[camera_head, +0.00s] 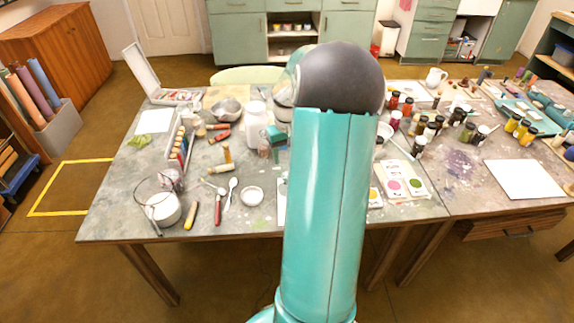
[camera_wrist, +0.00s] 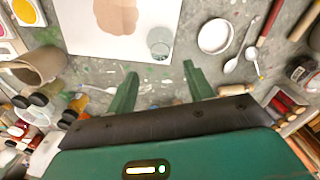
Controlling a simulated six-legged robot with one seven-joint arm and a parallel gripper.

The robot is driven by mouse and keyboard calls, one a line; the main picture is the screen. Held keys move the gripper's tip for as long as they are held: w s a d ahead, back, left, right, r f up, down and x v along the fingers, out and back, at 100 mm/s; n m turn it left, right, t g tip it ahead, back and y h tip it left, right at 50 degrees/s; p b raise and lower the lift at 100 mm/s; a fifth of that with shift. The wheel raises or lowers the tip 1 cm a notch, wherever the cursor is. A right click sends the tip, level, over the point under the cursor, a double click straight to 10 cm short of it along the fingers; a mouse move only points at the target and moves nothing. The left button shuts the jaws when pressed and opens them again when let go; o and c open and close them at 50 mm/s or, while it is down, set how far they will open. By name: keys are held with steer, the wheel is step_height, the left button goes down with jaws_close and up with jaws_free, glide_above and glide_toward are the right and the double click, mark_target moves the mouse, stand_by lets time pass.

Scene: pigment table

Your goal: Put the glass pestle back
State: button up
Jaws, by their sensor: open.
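A small clear glass piece, which looks like the glass pestle (camera_wrist: 159,42), is on a white sheet (camera_wrist: 95,38) near its right edge in the wrist view. I cannot tell its full shape from above. A brown pigment patch lies on the sheet to its left. My gripper (camera_wrist: 160,84) is open, with its two green fingers apart and nothing between them. The glass piece lies just beyond the fingertips in the picture, roughly centred between them.
A white bowl (camera_wrist: 215,36) and two white spoons (camera_wrist: 232,64) lie right of the glass piece. A tan cup (camera_wrist: 38,66) and several jars are at left. In the head view, a glass vessel (camera_head: 158,190) stands at the table's front left; paint jars crowd the right.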

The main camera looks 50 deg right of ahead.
steer(key=shift+r, duration=0.4)
steer(key=w+a+r+n+t+h, duration=0.1)
steer(key=w+a+r+n, duration=0.1)
steer(key=a+r, duration=0.65)
steer(key=w+a+r+n+t+h, duration=0.1)
steer(key=a+r, duration=0.3)
steer(key=a, duration=1)
steer(key=s+a+r+n+t+y, duration=0.1)
steer(key=s+a+r, duration=0.1)
steer(key=s+a, duration=0.3)
steer(key=s+a+r+n+t+y, duration=0.1)
steer(key=s+a, duration=0.4)
steer(key=a, duration=0.9)
steer(key=shift+s+r+n+t, duration=0.3)
steer(key=shift+r+n+t, duration=0.3)
steer(key=shift+t, duration=0.2)
